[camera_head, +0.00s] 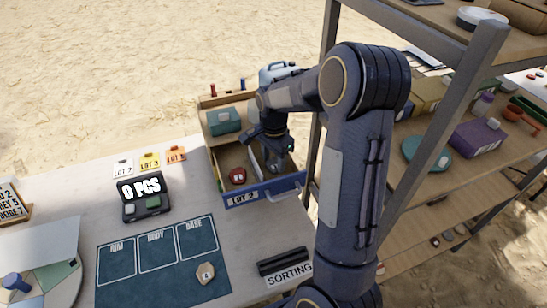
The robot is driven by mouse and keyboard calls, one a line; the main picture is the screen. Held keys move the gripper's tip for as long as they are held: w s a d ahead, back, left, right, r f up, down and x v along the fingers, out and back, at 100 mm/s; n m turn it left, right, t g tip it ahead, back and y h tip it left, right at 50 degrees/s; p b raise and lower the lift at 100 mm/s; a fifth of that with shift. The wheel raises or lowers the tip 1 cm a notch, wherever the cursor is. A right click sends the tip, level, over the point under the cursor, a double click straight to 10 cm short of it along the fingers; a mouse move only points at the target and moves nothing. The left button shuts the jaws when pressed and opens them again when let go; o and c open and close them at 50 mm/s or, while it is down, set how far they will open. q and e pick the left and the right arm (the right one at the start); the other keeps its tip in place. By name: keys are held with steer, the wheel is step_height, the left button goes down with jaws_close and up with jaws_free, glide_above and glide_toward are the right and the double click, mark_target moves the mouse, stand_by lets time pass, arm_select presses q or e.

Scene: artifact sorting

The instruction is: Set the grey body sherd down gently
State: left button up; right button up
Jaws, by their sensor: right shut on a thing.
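My right gripper (273,167) reaches down into the open wooden drawer labelled LOT 2 (262,194), at its right side. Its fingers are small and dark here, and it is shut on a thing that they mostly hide. A pale grey curved edge (257,161) shows beside the fingers; I take it for the grey body sherd. I cannot tell whether it touches the drawer floor. A tan sherd (205,273) with a pale mark lies on the blue-green sorting mat (160,289), below its RIM, BODY and BASE boxes. My left gripper is out of view.
A loaded shelf rack (463,100) stands close on the right. The BODY box is empty.

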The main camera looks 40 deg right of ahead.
steer(key=o, duration=1)
steer(key=shift+r, duration=0.1)
step_height(320, 180, up, 7)
steer(key=shift+r, duration=0.35)
steer(key=shift+s, duration=0.1)
